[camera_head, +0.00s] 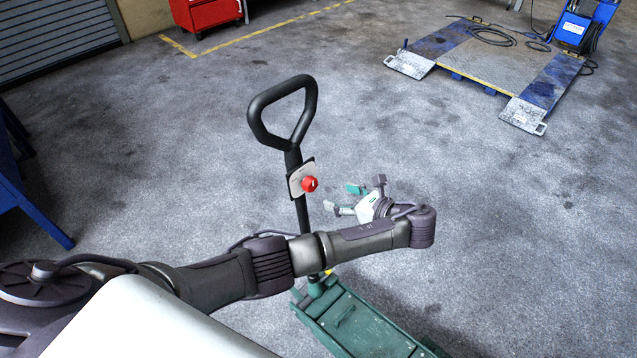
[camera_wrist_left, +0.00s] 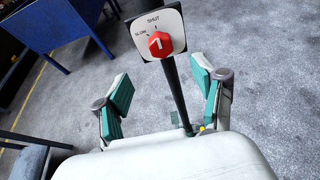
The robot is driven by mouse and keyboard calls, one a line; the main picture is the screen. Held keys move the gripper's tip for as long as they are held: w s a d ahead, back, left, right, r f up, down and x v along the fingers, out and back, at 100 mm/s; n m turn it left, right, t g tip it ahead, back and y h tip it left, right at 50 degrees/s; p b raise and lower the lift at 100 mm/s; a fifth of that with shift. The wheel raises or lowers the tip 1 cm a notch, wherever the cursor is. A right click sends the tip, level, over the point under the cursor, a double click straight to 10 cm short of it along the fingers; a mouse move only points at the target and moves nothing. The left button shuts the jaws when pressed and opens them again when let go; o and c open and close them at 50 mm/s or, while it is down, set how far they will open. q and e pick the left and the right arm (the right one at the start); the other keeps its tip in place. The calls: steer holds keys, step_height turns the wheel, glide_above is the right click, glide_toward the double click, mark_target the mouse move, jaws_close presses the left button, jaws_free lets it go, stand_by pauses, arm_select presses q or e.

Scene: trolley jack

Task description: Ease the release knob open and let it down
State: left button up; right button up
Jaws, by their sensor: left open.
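The red release knob (camera_head: 309,184) sits on a pale plate (camera_head: 297,180) on the black jack handle (camera_head: 302,213), which stands upright with a loop grip on top. In the left wrist view the knob (camera_wrist_left: 160,44) carries a white mark pointing roughly up, near the word SHUT; SLOW is printed to its left. My left gripper (camera_head: 343,198) is open and empty, to the right of the knob and apart from it. In the wrist view the teal-padded fingers (camera_wrist_left: 161,86) are spread, with the knob above the gap between them. The green jack body (camera_head: 350,320) is partly hidden below my arm.
A blue bench frame (camera_head: 30,195) stands at the left. A red cabinet (camera_head: 207,12) is at the back, and a blue lift platform (camera_head: 480,60) lies at the back right. The grey floor around the jack is clear.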

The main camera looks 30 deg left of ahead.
mark_target(313, 186)
arm_select(q)
steer(key=x, duration=1.1)
steer(key=shift+w+a+f, duration=0.15)
steer(key=shift+a+f, duration=0.05)
steer(key=shift+a, duration=0.05)
arm_select(e)
steer(key=shift+w+d+r, duration=0.2)
steer(key=shift+r, duration=0.2)
arm_select(q)
steer(key=c, duration=1.1)
steer(key=shift+p, duration=0.3)
steer(key=shift+c, duration=0.2)
arm_select(e)
steer(key=shift+a, duration=0.4)
